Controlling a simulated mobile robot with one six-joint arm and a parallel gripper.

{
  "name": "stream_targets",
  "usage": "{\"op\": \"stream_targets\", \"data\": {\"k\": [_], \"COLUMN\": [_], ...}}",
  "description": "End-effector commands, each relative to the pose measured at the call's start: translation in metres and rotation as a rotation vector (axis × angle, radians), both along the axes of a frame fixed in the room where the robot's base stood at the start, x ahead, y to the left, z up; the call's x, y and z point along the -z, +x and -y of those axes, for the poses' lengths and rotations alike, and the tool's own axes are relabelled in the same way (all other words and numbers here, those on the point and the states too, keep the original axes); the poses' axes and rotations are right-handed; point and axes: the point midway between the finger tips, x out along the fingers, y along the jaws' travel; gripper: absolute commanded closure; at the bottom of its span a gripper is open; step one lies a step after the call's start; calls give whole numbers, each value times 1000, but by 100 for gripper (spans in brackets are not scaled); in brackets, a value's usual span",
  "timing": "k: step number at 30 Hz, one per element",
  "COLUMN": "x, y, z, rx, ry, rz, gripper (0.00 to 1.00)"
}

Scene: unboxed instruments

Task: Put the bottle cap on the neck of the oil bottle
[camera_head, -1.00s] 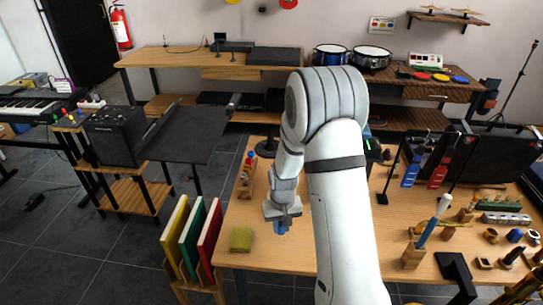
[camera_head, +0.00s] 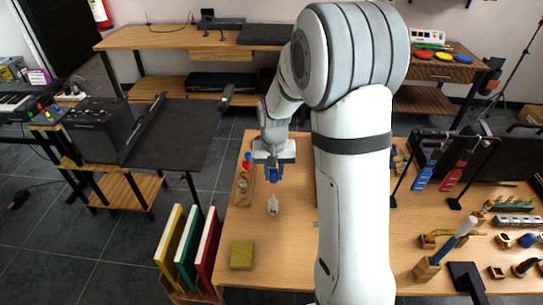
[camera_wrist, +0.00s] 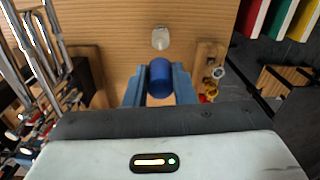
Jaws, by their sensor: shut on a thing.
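My gripper (camera_head: 273,172) is shut on a blue bottle cap. In the wrist view the cap (camera_wrist: 160,78) sits between the two blue-grey fingers (camera_wrist: 160,88). The oil bottle (camera_head: 272,205), small and pale with an open-looking narrow top, stands on the wooden table in front of the gripper. It also shows in the wrist view (camera_wrist: 160,38), beyond the cap and apart from it. The gripper holds the cap above the table, on the far side of the bottle in the head view. The neck's details are too small to tell.
A narrow wooden tray (camera_head: 240,188) with small coloured parts lies left of the gripper. A yellow-green block (camera_head: 242,255) lies near the table's front-left corner. The table (camera_head: 290,240) around the bottle is bare. Yellow, green and red boards (camera_head: 186,248) stand off the table's left edge.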

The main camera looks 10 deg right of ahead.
Motion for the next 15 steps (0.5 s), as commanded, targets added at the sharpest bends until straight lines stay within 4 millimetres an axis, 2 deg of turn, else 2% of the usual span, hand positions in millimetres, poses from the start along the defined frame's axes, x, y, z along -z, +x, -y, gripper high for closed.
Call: {"op": "stream_targets", "data": {"k": [5,15], "x": [3,31], "y": [-1,-1], "z": [0,2], "rx": [6,9], "ry": [0,0], "rz": [-1,-2], "gripper": [99,99]}}
